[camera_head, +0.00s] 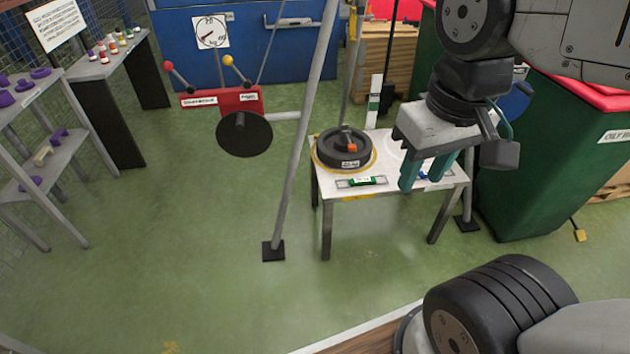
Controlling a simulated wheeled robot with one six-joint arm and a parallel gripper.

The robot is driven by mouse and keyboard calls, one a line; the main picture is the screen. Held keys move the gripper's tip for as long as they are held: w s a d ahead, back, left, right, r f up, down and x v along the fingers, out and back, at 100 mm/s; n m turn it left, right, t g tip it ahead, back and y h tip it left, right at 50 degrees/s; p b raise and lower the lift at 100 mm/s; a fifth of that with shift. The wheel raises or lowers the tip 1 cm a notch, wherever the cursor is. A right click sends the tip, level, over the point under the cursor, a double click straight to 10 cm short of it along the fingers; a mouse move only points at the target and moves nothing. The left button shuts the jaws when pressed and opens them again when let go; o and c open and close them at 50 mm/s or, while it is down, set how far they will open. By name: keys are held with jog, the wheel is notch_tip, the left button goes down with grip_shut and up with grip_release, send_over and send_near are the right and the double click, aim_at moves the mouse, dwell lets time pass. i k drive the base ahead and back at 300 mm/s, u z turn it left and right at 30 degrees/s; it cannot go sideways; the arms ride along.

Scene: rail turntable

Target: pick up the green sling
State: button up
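A small green strip with a pale label (362,181), which may be the green sling, lies near the front edge of a white-topped table (340,190). It is too small to make out its shape. My gripper (422,182) hangs in front of the table's right part, to the right of the green strip. Its two teal fingers point down and stand apart, with no held thing visible between them. A blue item (431,175) on the table shows partly behind the fingers.
A green bin (545,170) stands to the right. Floor in front of the table is clear.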

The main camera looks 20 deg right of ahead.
aim_at(369, 180)
jog(key=u, duration=0.2)
jog(key=i, duration=1.3)
jog(key=z, duration=0.65)
